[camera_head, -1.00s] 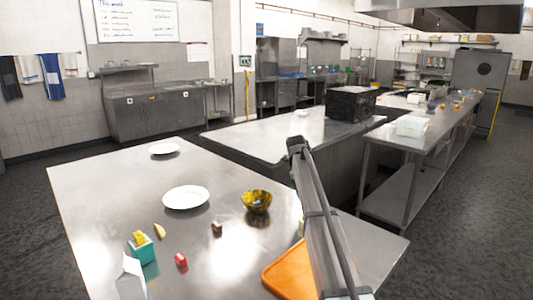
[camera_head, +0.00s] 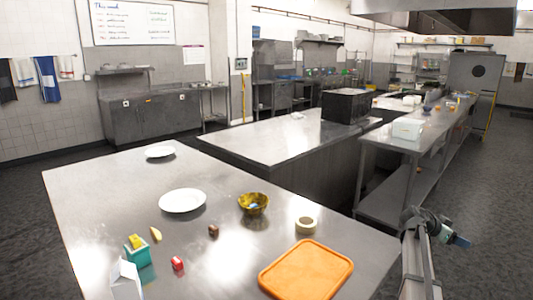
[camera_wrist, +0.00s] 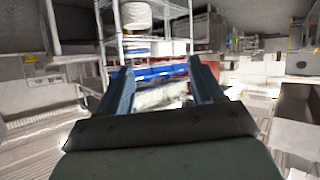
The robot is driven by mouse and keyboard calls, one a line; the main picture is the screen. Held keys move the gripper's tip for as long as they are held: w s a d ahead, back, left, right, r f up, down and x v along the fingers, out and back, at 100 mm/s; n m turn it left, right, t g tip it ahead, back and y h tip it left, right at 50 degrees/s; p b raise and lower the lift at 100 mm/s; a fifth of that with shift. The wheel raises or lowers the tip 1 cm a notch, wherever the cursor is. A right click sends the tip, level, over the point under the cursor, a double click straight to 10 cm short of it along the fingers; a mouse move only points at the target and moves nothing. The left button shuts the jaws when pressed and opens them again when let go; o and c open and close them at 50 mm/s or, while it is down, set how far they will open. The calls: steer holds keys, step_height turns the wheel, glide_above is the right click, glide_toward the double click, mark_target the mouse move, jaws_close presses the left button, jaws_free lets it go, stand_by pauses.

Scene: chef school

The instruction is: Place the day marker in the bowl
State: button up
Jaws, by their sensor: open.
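A yellow-and-dark patterned bowl (camera_head: 254,204) stands on the near steel table, with something small and bluish inside it. I cannot tell for certain which thing is the day marker. Small loose items on the table are a red block with a pale face (camera_head: 178,263), a brown block (camera_head: 213,230) and a yellow wedge (camera_head: 155,234). My gripper (camera_wrist: 163,78) is open, its two blue fingers apart with nothing between them. In the head view my arm stands right of the near table, away from the bowl, with the blue gripper end small and pointing right.
The near table (camera_head: 85,190) also carries two white plates (camera_head: 183,201) (camera_head: 160,152), a tape roll (camera_head: 306,225), an orange tray (camera_head: 307,269), a teal box (camera_head: 138,256) with a yellow block, and a white carton (camera_head: 126,280). A second counter (camera_head: 270,140) stands behind.

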steer(key=s+a+f+n+g, duration=0.1)
steer(key=s+f+n, duration=0.4)
steer(key=f, duration=0.6)
steer(key=s+a+f+n+g, duration=0.1)
steer(key=s+f+n, duration=0.1)
steer(key=s+f, duration=0.65)
steer(key=s+a+f+n+y, duration=0.3)
steer(key=a+f+y, duration=0.1)
steer(key=a+f, duration=1.05)
steer(key=s+a+f+n+g+y, duration=0.2)
steer(key=s+a+f+n+y, duration=0.25)
steer(key=s+a+f, duration=1.1)
steer(key=s+a+f+n+g+y, duration=0.2)
steer(key=s+a+f+g+y, duration=0.1)
steer(key=s+a, duration=1.2)
steer(key=shift+a+y, duration=0.5)
steer(key=shift+y, duration=0.15)
